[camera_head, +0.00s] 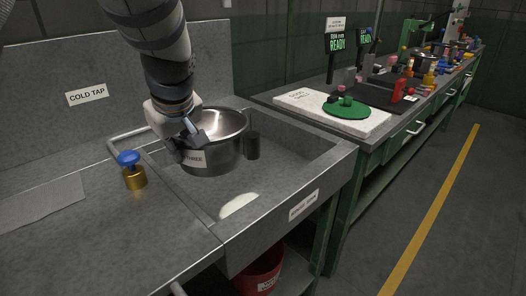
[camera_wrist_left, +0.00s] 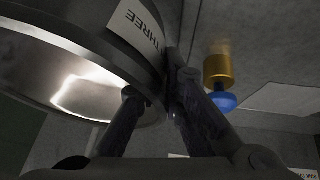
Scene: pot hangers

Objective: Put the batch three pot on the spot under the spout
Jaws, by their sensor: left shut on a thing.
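The steel pot (camera_head: 222,158) has a label ending in THREE and a dark handle on its right side. My left gripper (camera_head: 190,133) is shut on its near left wall, and the pot looks about upright over the sink. In the left wrist view the pot (camera_wrist_left: 62,75) fills the upper left, with its wall between the fingers of my left gripper (camera_wrist_left: 165,95). A pale spot (camera_head: 238,205) lies on the sink floor in front of the pot. I cannot tell whether the pot touches the sink. A grey pipe (camera_head: 126,136) runs behind the pot. My right gripper is not in view.
A brass tap with a blue knob (camera_head: 129,160) stands left of the sink (camera_head: 318,165). A white board with a green disc (camera_head: 347,108) lies on the bench to the right. A red bucket (camera_head: 262,272) is below. The front of the sink floor is clear.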

